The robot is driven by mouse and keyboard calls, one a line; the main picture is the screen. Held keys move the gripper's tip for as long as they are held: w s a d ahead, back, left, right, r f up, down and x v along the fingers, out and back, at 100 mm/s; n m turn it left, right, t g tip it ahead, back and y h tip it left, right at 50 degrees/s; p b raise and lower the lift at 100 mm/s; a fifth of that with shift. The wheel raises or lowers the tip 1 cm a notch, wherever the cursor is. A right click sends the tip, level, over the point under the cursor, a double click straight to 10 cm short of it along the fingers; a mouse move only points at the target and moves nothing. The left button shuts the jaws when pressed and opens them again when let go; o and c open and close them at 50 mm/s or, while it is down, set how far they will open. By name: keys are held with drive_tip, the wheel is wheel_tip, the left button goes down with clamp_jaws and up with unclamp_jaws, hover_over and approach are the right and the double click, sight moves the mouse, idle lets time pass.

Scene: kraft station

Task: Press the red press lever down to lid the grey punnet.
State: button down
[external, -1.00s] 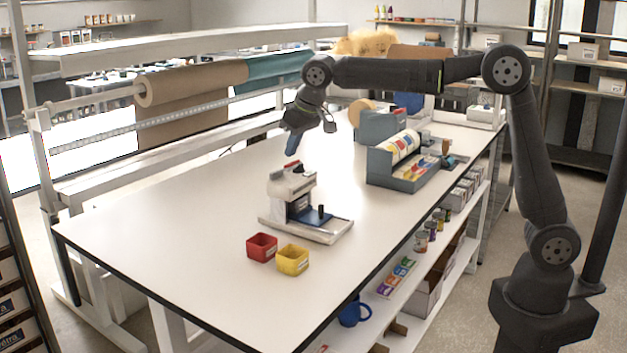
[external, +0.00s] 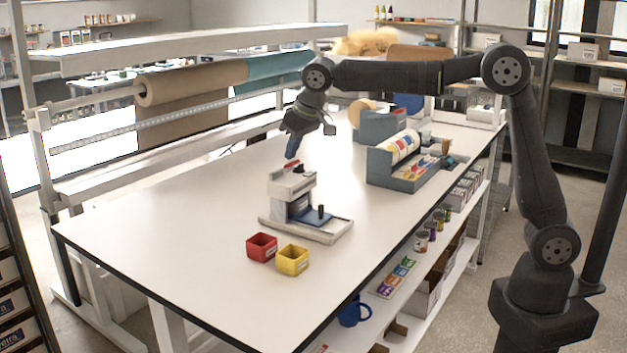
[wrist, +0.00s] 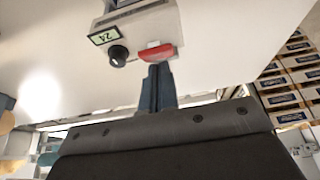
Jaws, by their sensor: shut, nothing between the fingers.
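The white lidding press (external: 291,187) stands on the table. Its red press lever (external: 292,164) is at the top of its head. In the wrist view the red lever (wrist: 156,52) sticks out from the press edge, beside a black knob and a green-lit display. My gripper (external: 291,155) is shut and empty, its dark blue fingers pointing down just above the lever. In the wrist view the fingers (wrist: 158,72) end right at the lever; I cannot tell if they touch it. I cannot make out the grey punnet for certain; a blue plate with a black post sits at the press front.
A red bin (external: 261,247) and a yellow bin (external: 292,260) stand in front of the press. A grey-blue dispenser with a label roll (external: 403,160) stands to the right and behind. The table is clear to the left of the press.

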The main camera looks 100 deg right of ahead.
drive_tip(key=shift+f, duration=1.55)
drive_tip(key=shift+r, duration=4.55)
drive_tip(key=shift+f, duration=0.1)
